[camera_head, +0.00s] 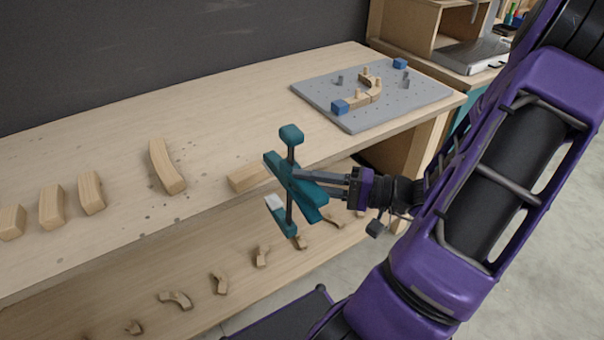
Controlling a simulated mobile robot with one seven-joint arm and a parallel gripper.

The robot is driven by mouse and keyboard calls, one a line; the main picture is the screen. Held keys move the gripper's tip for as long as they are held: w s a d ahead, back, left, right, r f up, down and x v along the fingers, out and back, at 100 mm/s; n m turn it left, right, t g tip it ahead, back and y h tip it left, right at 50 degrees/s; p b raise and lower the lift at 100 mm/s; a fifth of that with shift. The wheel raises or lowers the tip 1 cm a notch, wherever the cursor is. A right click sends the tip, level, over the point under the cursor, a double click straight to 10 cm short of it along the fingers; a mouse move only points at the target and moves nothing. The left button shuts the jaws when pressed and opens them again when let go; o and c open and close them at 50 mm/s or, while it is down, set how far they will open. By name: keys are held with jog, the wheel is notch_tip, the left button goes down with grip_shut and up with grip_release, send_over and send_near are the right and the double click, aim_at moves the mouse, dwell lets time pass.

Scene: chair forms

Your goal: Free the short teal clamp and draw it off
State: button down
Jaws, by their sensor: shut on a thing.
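A teal clamp (311,198) with a dark bar and a teal knob on top stands roughly upright in the middle of the view. A pale pad shows on its lower jaw. My gripper (318,178) reaches in from the right, and its fingers are shut on the clamp's upper part. The clamp is at the front edge of the workbench (100,135), in front of a wooden block (248,178). I cannot tell whether the clamp touches the block or the bench edge.
Several wood pieces lie along the bench, including a curved one (166,167). A grey pegboard plate (330,105) with blue blocks and wooden parts lies at the back right. A lower shelf (130,300) holds several small curved pieces. The bench's middle is largely clear.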

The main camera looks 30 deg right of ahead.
aim_at(324, 205)
jog(key=shift+s, duration=3.55)
jog(key=shift+d+f, duration=0.1)
